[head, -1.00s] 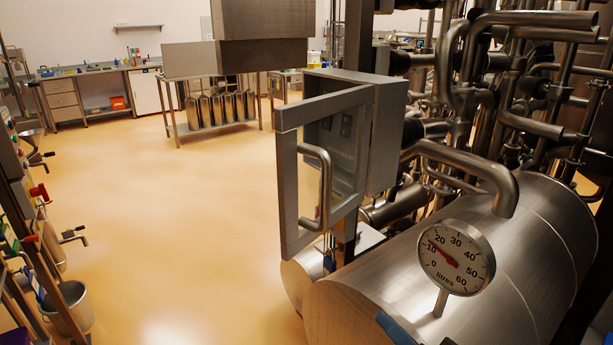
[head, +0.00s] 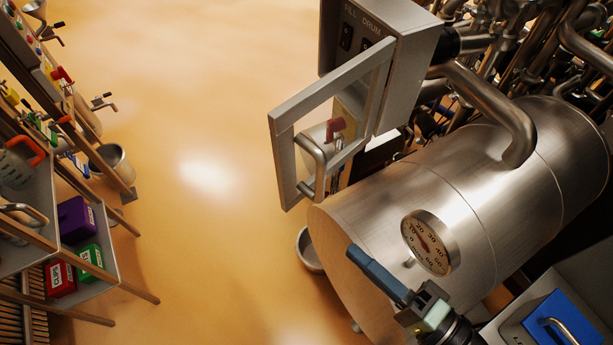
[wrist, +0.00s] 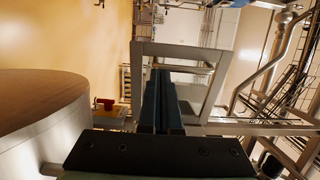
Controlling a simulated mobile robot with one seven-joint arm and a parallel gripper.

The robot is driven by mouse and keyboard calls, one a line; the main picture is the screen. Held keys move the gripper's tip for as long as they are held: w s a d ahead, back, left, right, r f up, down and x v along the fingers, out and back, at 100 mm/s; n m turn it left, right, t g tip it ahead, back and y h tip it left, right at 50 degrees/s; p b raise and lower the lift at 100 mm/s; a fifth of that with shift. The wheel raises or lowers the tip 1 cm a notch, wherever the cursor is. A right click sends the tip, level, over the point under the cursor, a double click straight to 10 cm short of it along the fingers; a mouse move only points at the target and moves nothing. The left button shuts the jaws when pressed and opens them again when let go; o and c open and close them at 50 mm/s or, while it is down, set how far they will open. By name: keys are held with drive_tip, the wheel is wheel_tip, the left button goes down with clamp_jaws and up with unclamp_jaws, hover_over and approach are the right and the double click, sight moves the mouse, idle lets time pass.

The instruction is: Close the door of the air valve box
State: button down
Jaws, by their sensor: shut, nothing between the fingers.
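The air valve box (head: 408,62) is a grey metal cabinet at the upper middle of the head view, with dark switches inside. Its door (head: 283,160), a metal frame with a clear pane, stands open, swung out to the left. A bent bar handle (head: 318,165) is on the door's free side. My gripper (head: 352,252) has blue fingers, shut and empty, in front of the tank's near end, below and right of the handle. In the wrist view the door frame (wrist: 138,75) shows beyond my fingers (wrist: 165,72); I cannot tell the exact gap.
A large steel tank (head: 470,190) with a dial gauge (head: 431,243) lies beside my gripper. Pipes (head: 490,105) crowd the right. A rack with bins (head: 105,255) stands at the left. The orange floor (head: 215,110) between is clear. A blue-lidded container (head: 548,320) is at lower right.

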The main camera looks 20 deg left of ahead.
sight(285, 194)
drive_tip(key=p+x, duration=0.1)
drive_tip(key=x, duration=0.3)
drive_tip(key=p+x, duration=0.2)
drive_tip(key=x, duration=0.2)
drive_tip(key=p+x, duration=0.1)
drive_tip(key=x, duration=0.3)
drive_tip(key=shift+s+a+r+p, duration=0.15)
drive_tip(key=shift+s+a+p, duration=0.05)
drive_tip(key=shift+s+p, duration=0.15)
drive_tip(key=shift+w+a, duration=0.3)
drive_tip(key=shift+a, duration=0.1)
